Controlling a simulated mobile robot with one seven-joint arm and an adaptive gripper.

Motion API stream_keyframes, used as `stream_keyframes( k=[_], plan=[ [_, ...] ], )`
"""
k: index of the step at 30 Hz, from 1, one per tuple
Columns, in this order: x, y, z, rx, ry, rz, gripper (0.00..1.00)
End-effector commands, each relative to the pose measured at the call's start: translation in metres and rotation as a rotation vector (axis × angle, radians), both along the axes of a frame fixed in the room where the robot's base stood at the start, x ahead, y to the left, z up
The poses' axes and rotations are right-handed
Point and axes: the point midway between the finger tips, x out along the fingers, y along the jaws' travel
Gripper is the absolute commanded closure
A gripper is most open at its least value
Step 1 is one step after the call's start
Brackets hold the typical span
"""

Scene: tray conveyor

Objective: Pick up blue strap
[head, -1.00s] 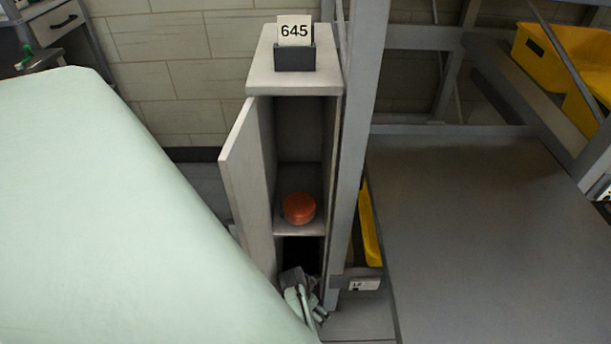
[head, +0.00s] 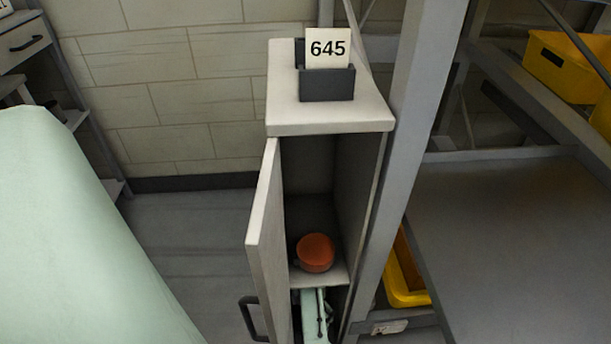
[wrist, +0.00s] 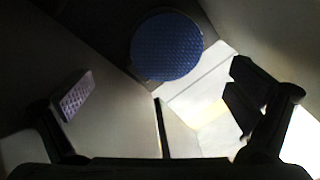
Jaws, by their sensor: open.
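A round blue coiled strap (wrist: 166,46) with a textured face shows at the top centre of the wrist view. My gripper (wrist: 162,96) is open and empty, with one finger on each side of the picture. The strap lies ahead of the fingertips and apart from them. In the head view, my pale green arm reaches into the lower part of the open locker (head: 330,112). The fingers and the blue strap are hidden there.
A round orange-brown object (head: 315,252) sits on the shelf above my arm. The open locker door (head: 264,240) stands at the left. A grey post (head: 405,150) and a grey table (head: 530,240) are at the right. A 645 card (head: 328,48) stands on top.

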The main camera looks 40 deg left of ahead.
Motion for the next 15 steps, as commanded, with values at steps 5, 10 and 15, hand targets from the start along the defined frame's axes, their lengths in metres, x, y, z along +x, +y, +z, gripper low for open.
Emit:
stream_keyframes(
  k=[5,10,15],
  plan=[
    [0.002,-0.005,-0.005,-0.007,0.008,0.006,0.00],
    [0.000,-0.008,-0.023,-0.006,0.008,0.007,0.00],
    [-0.004,-0.015,-0.045,-0.008,0.009,0.006,0.00]
  ],
)
